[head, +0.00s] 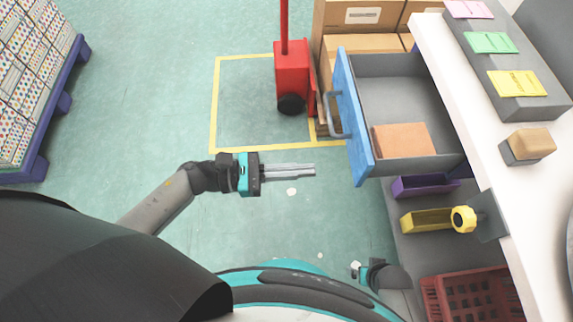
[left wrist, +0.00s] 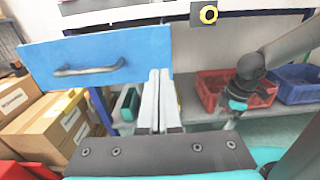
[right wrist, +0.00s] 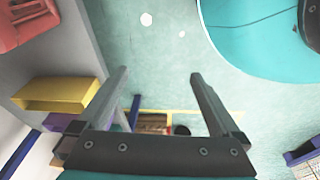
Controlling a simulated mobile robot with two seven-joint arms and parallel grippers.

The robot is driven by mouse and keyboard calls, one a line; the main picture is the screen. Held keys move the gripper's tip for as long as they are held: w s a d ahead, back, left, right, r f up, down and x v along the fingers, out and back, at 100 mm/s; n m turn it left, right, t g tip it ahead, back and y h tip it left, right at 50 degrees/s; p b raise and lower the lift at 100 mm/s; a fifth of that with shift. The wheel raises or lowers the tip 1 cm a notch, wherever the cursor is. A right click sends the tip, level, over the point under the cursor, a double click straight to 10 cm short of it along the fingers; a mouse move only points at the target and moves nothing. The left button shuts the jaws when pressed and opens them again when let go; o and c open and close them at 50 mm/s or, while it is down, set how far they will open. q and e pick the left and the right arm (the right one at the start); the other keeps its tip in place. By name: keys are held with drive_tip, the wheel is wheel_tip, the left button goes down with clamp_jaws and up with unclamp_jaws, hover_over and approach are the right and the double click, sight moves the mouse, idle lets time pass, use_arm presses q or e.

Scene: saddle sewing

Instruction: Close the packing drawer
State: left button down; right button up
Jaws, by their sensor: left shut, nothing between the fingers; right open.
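The packing drawer is pulled out from under the white worktop in the head view, with a blue front (head: 354,118) and a curved grey handle (head: 334,116). Its grey inside (head: 395,90) holds a flat brown piece (head: 403,141). My left gripper (head: 314,170) is shut and empty, to the left of the drawer front's near end and apart from it. In the left wrist view the blue front (left wrist: 90,58) and handle (left wrist: 88,70) are beyond and left of the fingers (left wrist: 160,74). My right gripper (right wrist: 158,72) is open and empty in its wrist view, low beside the bench.
Purple (head: 425,186) and yellow (head: 427,220) bins and a red crate (head: 470,295) sit on the shelf under the worktop (head: 480,140). A red hand truck (head: 292,75) and cardboard boxes (head: 360,45) stand beyond the drawer.

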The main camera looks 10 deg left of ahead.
sight(440, 160)
use_arm(q)
drive_tip(key=x, duration=0.8)
drive_tip(key=shift+f, duration=0.1)
drive_tip(key=shift+w+d, duration=0.1)
drive_tip(key=shift+d, duration=0.15)
use_arm(e)
drive_tip(key=shift+w+a+r, duration=0.3)
drive_tip(key=shift+w+r, duration=0.25)
use_arm(q)
drive_tip(key=shift+b, duration=0.3)
use_arm(e)
drive_tip(key=shift+s+f, duration=0.1)
drive_tip(key=shift+s, duration=0.05)
